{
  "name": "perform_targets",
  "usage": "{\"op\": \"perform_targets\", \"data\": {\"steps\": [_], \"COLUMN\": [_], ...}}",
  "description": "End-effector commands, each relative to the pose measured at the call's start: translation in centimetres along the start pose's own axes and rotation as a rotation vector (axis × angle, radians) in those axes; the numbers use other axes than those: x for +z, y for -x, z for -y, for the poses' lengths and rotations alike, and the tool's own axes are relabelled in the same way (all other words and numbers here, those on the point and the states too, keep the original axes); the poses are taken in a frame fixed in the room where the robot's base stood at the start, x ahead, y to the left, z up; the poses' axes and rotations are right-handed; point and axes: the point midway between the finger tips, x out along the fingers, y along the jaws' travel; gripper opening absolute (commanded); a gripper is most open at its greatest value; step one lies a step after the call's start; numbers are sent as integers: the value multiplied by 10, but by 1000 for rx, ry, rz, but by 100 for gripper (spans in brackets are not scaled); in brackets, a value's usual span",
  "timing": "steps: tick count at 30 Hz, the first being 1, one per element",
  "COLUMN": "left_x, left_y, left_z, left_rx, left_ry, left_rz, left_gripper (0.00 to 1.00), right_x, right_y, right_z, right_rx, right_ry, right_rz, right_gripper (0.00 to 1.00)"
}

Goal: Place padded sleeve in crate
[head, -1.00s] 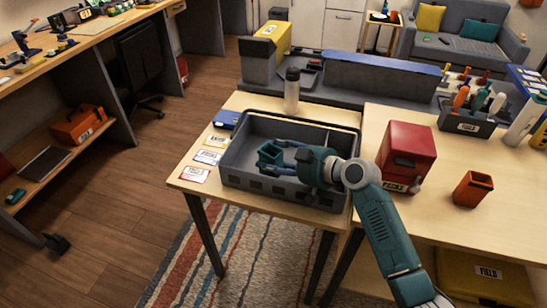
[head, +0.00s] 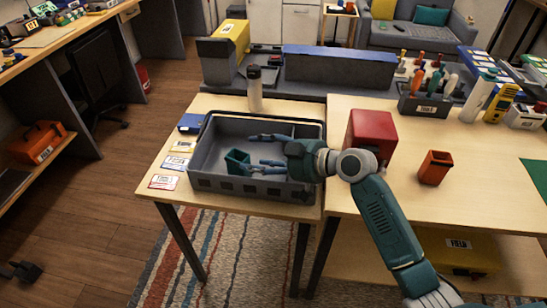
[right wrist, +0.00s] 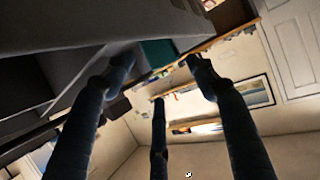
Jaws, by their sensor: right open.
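The padded sleeve appears to be the small teal, open-topped piece (head: 236,160) inside the grey crate (head: 238,186). The crate stands on the left table. My right gripper (head: 264,150) is over the crate, to the right of the sleeve, with its fingers spread apart and pointing left. Its fingertips are close to the sleeve; I cannot tell whether any finger touches it. In the right wrist view a teal patch, likely the sleeve (right wrist: 157,53), shows beyond the open fingers, and nothing is between them. My left gripper is not in view.
A bottle (head: 255,88) stands behind the crate. Several cards (head: 172,163) and a blue box (head: 192,123) lie left of it. A red box (head: 370,137) and an orange-red cup (head: 435,167) stand on the right table, close to my arm. The right table's front is clear.

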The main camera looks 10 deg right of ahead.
Motion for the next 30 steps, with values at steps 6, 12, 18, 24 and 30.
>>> {"op": "perform_targets", "data": {"steps": [6, 12, 18, 24, 30], "left_x": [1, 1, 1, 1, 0], "left_y": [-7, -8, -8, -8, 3], "left_z": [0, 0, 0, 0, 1], "left_rx": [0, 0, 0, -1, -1], "left_ry": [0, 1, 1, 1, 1], "left_rz": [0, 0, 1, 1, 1], "left_gripper": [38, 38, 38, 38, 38], "right_x": [2, 0, 0, 0, -10], "right_y": [40, 55, 56, 56, 60], "right_z": [0, 0, 0, 0, 0], "right_rx": [1, -1, -2, -1, -1], "right_ry": [1, -1, -1, -1, -1], "right_rz": [1, 0, 0, 0, -1], "right_gripper": [56, 56, 56, 56, 56]}}
